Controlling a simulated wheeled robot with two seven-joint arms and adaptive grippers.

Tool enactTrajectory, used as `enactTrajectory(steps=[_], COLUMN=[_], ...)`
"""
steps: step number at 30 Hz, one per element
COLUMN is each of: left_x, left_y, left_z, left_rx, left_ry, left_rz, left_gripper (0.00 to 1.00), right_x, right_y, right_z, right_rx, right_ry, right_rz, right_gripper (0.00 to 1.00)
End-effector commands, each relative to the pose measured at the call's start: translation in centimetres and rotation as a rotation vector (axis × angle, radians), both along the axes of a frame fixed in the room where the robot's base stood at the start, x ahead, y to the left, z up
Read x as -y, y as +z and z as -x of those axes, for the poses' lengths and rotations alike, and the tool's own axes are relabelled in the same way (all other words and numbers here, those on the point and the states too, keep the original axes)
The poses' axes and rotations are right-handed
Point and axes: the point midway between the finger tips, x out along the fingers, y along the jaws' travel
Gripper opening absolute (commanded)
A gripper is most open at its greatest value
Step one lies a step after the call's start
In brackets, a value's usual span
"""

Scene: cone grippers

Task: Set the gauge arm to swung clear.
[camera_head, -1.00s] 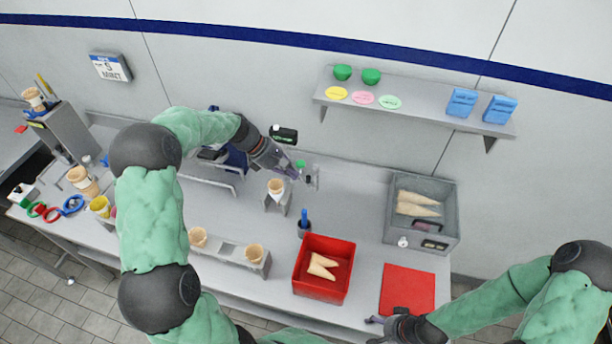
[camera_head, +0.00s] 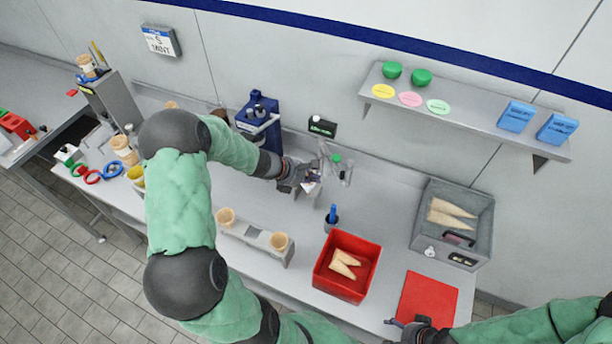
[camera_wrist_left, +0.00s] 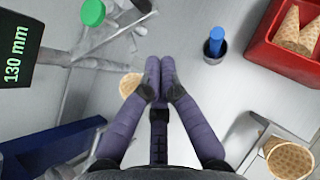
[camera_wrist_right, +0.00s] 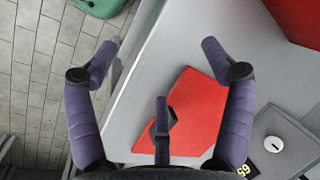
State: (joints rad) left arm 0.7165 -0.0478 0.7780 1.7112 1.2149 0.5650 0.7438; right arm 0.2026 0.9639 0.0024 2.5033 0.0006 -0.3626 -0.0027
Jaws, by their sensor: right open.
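The gauge has a black display (camera_head: 322,127); in the left wrist view its display (camera_wrist_left: 16,55) reads "130 mm". A thin grey bar (camera_wrist_left: 105,42), seemingly the gauge arm, slants from beside the display toward the top of the left wrist view. Pale see-through parts overlap it, so its exact angle is hard to tell. My right gripper (camera_wrist_right: 156,60) is open and empty, beside the red mat (camera_wrist_right: 185,115).
A cup with a blue tool (camera_head: 332,216), a red bin of cones (camera_head: 318,282) and a grey cone bin (camera_head: 484,240) stand to the right. A blue machine (camera_head: 258,125) is left of the gauge.

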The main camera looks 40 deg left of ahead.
Motion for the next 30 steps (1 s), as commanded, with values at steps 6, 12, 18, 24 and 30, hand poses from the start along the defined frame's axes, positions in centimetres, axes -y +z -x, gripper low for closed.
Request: enactTrajectory(steps=[6,12,18,24,30], left_x=[1.6,2.9,3.3,3.3,3.3], left_y=[-2.5,-2.2,-2.3,-2.3,-2.3], left_z=[-2.6,-4.8,-5.6,-5.6,-5.8], left_rx=[0.0,0.0,0.0,0.0,0.0], left_ry=[-0.004,-0.004,-0.001,-0.001,0.001], left_rz=[0.0,-0.001,0.0,-0.001,-0.001], left_gripper=[0.0,0.0,0.0,0.0,0.0], right_x=[0.0,0.0,0.0,0.0,0.0], right_y=[-0.3,0.2,0.3,0.3,0.3], right_z=[0.0,0.0,0.0,0.0,0.0], right_rx=[0.0,0.0,0.0,0.0,0.0], right_ry=[0.0,0.0,0.0,0.0,0.0], right_rz=[0.0,0.0,0.0,0.0,0.0], right_gripper=[0.82,0.82,0.82,0.82,0.82])
